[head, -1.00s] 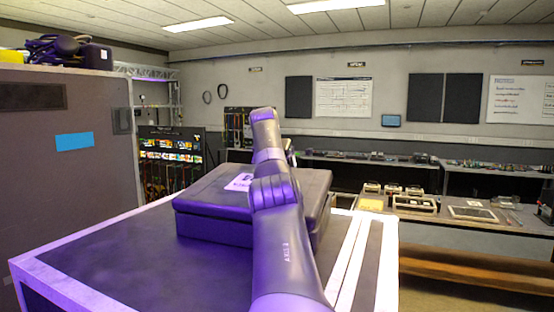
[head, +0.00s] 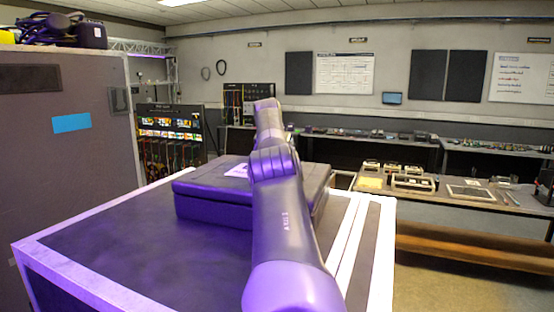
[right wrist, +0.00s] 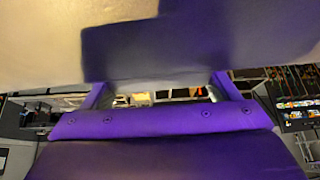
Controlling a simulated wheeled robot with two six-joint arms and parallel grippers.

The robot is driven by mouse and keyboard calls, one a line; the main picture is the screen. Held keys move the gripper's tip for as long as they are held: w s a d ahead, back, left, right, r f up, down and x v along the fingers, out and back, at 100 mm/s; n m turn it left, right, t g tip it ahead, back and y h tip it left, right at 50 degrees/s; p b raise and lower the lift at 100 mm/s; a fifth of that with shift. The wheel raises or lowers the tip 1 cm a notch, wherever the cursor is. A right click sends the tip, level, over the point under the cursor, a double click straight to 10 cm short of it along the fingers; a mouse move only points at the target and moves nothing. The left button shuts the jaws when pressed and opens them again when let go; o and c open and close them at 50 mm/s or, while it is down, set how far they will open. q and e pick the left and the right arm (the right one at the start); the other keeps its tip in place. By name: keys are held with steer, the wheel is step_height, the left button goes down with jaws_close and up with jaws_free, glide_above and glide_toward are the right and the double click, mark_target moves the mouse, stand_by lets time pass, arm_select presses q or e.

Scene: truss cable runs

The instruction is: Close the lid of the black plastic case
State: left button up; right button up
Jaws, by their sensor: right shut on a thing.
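The black plastic case (head: 214,208), tinted purple by the light, sits on a dark-topped table. Its lid (head: 205,180) looks flat on the base, with a pale label (head: 238,171) on top. I cannot tell whether a slight gap remains at the far side. My right arm reaches over the case and hides its right part and my right gripper in the head view. In the right wrist view my right gripper (right wrist: 160,92) is shut on what looks like the case's lid, with a large blurred surface close in front. The contact is unclear. My left gripper is out of view.
The table (head: 110,250) has pale edge strips and free room left of the case. A tall dark cabinet (head: 65,150) stands at left with cables on top.

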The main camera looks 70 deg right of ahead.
steer(key=shift+a+f, duration=0.2)
steer(key=shift+f, duration=0.2)
steer(key=o, duration=1.2)
steer(key=shift+o, duration=0.5)
steer(key=shift+d, duration=0.25)
steer(key=shift+a+r+b, duration=0.3)
steer(key=shift+r+b, duration=0.05)
steer(key=shift+r, duration=0.05)
steer(key=b+v, duration=0.1)
steer(key=v, duration=0.4)
steer(key=shift+r, duration=0.1)
steer(key=v, duration=1.1)
steer(key=shift+p, duration=0.45)
steer(key=shift+w, duration=0.1)
